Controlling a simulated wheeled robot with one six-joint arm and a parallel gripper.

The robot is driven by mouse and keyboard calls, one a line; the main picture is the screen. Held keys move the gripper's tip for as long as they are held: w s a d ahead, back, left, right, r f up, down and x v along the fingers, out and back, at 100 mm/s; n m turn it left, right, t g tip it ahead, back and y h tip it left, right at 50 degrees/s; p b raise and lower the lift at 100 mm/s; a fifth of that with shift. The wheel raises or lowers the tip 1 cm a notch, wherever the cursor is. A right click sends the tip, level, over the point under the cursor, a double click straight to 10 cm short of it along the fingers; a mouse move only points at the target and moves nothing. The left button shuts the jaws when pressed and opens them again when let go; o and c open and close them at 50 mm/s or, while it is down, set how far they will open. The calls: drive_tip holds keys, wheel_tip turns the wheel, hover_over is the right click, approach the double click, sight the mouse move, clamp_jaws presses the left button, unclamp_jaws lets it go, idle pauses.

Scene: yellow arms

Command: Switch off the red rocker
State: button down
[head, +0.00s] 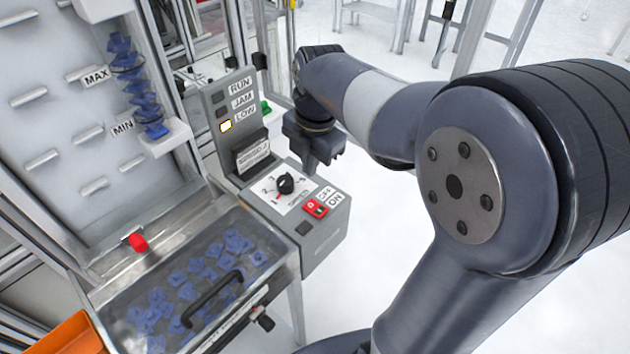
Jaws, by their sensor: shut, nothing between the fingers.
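The red rocker (316,208) sits on the sloped top of a grey control box (325,240), at its right side. White OFF and ON labels (330,196) are beside it. Which way the rocker is tipped is too small to tell. My gripper (311,168) is above the back of the box, behind the rocker in the picture and apart from it. It points down, shut and empty. Its fingertips are small and dark here.
A black rotary knob (286,184) on a numbered white plate is left of the rocker. An upright panel (232,115) carries RUN, JAM and LOW labels; the LOW lamp is lit. A clear-lidded bin (205,270) of blue parts has a black handle. An orange bin (72,338) is at lower left.

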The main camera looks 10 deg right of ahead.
drive_tip(key=shift+w+r, duration=0.2)
drive_tip(key=shift+r, duration=1.4)
drive_tip(key=shift+f, duration=0.1)
